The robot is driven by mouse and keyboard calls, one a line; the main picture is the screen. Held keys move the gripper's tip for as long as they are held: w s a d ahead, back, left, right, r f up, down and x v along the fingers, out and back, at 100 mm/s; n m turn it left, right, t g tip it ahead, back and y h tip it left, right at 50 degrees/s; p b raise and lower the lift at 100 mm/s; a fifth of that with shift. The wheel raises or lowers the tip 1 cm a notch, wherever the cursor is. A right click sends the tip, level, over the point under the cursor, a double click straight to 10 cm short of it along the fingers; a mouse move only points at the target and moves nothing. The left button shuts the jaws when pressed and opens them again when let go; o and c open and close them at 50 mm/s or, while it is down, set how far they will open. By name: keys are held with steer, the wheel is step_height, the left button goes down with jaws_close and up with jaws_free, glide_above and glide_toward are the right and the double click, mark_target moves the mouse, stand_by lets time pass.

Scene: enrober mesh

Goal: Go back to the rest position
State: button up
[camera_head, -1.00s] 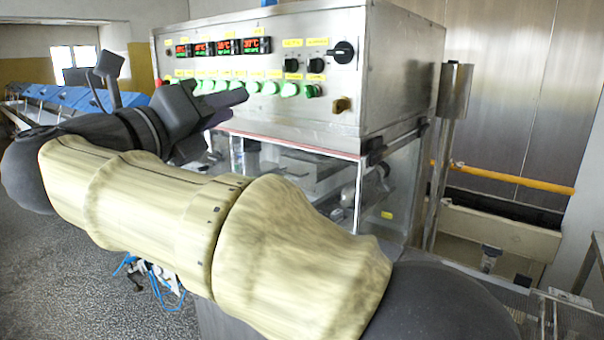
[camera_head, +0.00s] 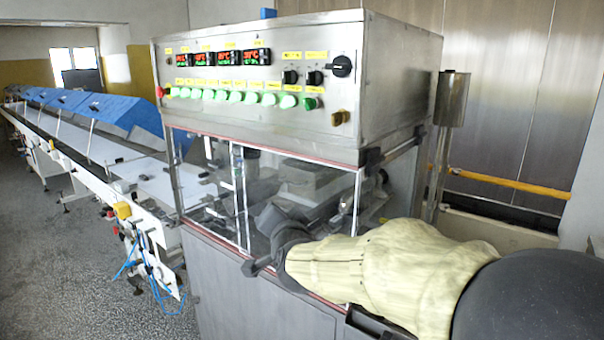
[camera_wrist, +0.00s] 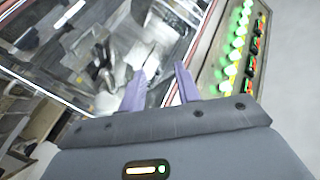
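My gripper (camera_wrist: 160,73) shows in the wrist view with its two purple fingers apart and nothing between them. It is in front of the enrober, with the clear window (camera_wrist: 85,45) to the left of the fingers and the row of green buttons (camera_wrist: 236,45) to the right. In the head view my arm is folded low at the right, in front of the machine's window. My fingers cannot be made out there. The enrober's control box (camera_head: 260,105) has lit red displays, a row of green buttons (camera_head: 235,97) and dark knobs (camera_head: 341,66).
A long conveyor (camera_head: 130,180) with blue covers (camera_head: 125,110) runs along the left. A metal post (camera_head: 445,140) and a yellow rail (camera_head: 510,185) stand at the right. The grey floor (camera_head: 60,260) at the left front is clear.

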steer(key=s+d+f+n+g, duration=0.35)
steer(key=d+f, duration=0.25)
steer(key=f, duration=0.3)
steer(key=s+d+f+n+g+h, duration=0.1)
steer(key=s+d+f+g, duration=0.4)
steer(key=s+d+f, duration=0.2)
steer(key=s+d+f+n+g+h+p, duration=0.1)
steer(key=s+d+f+n+g+h, duration=0.1)
steer(key=s+d+f+g, duration=0.2)
steer(key=s+d+f, duration=0.3)
steer(key=s+f, duration=0.1)
steer(key=s, duration=0.4)
steer(key=shift+s+f+g+h, duration=0.2)
steer(key=shift+f+g+h, duration=0.1)
steer(key=shift+f+g, duration=0.05)
steer(key=shift+o, duration=0.2)
steer(key=shift+w, duration=0.15)
steer(key=shift+o, duration=0.2)
